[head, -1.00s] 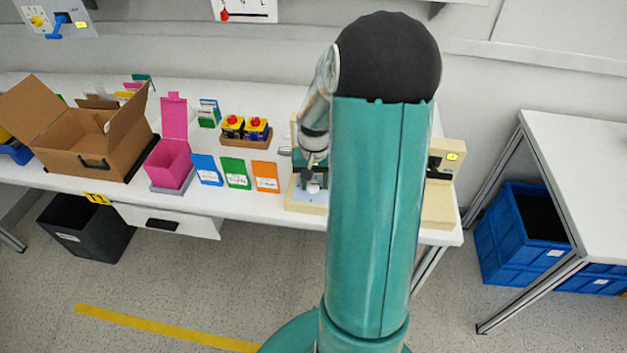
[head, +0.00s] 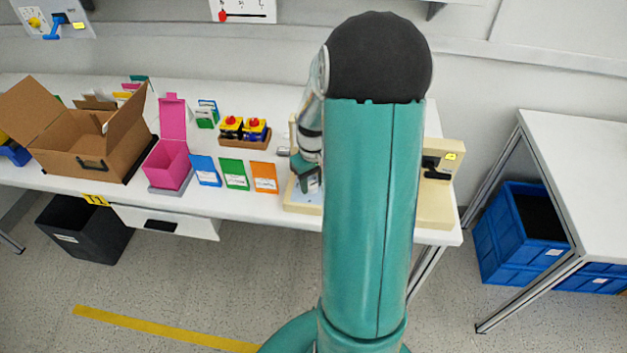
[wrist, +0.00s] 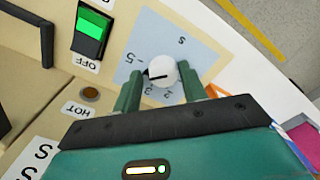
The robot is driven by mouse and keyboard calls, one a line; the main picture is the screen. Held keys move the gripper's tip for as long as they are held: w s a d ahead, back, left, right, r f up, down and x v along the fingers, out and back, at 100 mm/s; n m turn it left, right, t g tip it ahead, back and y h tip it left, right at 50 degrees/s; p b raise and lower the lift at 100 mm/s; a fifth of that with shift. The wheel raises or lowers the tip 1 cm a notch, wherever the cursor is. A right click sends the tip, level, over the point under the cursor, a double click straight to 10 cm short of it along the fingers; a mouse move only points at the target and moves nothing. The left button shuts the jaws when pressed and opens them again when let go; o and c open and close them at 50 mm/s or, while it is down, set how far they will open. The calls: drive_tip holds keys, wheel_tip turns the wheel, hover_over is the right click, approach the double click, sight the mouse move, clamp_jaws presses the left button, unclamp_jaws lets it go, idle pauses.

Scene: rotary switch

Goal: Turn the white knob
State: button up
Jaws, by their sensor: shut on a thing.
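The white knob (wrist: 161,72) is round with a dark pointer line and sits on a pale blue dial plate (wrist: 188,48) with numbers. The plate is on a cream machine (head: 303,206) on the table. In the wrist view, my gripper (wrist: 160,86) has its two green fingers on either side of the knob, shut on it. The pointer line lies roughly level, toward the left finger. In the head view, my gripper (head: 308,180) is at the machine's front left part, and my arm hides the middle of the machine and the knob.
A green-lit switch (wrist: 91,32) and a black handle (wrist: 28,25) are beside the dial. Blue, green and orange cards (head: 235,174), a pink box (head: 170,158) and a cardboard box (head: 85,150) stand to the left on the table. Floor is clear in front.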

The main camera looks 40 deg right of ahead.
drive_tip(key=shift+o, duration=0.2)
drive_tip(key=shift+w+a+n, duration=0.15)
drive_tip(key=shift+a+n, duration=0.35)
drive_tip(key=shift+n, duration=0.1)
drive_tip(key=shift+c, duration=1.4)
drive_tip(key=o, duration=1)
drive_tip(key=shift+d, duration=0.2)
drive_tip(key=shift+d+r, duration=0.1)
drive_tip(key=shift+r, duration=0.05)
